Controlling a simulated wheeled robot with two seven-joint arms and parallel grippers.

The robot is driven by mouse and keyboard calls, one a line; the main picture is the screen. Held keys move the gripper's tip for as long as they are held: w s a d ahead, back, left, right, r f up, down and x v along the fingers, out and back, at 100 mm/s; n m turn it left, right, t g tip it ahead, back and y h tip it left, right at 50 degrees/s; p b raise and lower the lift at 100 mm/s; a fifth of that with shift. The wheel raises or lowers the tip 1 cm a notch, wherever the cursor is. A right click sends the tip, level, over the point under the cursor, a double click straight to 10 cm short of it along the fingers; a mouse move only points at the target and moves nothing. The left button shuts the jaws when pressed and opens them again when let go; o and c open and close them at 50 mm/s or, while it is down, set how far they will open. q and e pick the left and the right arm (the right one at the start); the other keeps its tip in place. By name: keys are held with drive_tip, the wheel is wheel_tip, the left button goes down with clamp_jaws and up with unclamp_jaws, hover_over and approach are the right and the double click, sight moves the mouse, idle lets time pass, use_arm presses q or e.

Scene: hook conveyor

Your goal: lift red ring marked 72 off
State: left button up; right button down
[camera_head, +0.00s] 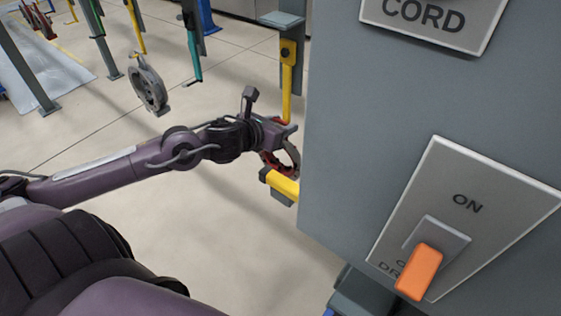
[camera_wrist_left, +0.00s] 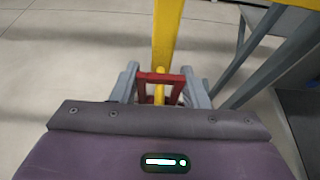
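A yellow hook hangs from above in the head view, its bar (camera_head: 288,92) upright and its lower end (camera_head: 283,184) jutting out below my left gripper. My left gripper (camera_head: 281,153) is at the hook, beside the grey cabinet. A red ring (camera_head: 270,163) shows partly there, mostly hidden by the gripper. In the left wrist view the red ring (camera_wrist_left: 160,78) looks like a squarish frame around the yellow hook tip (camera_wrist_left: 159,92). The grey fingers (camera_wrist_left: 160,88) stand on both sides and appear to touch it. No number is readable. My right gripper is out of view.
A grey cabinet (camera_head: 335,130) with an orange switch (camera_head: 419,271) marked ON fills the right, close to the hook. Another hook at the left carries a grey round part (camera_head: 148,86). A teal hook (camera_head: 193,55) hangs farther back. The floor below is open.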

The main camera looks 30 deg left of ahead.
use_arm(q)
drive_tip(key=c, duration=0.7)
clamp_jaws()
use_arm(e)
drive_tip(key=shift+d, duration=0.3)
use_arm(q)
drive_tip(key=shift+w+r, duration=0.1)
drive_tip(key=shift+r, duration=0.05)
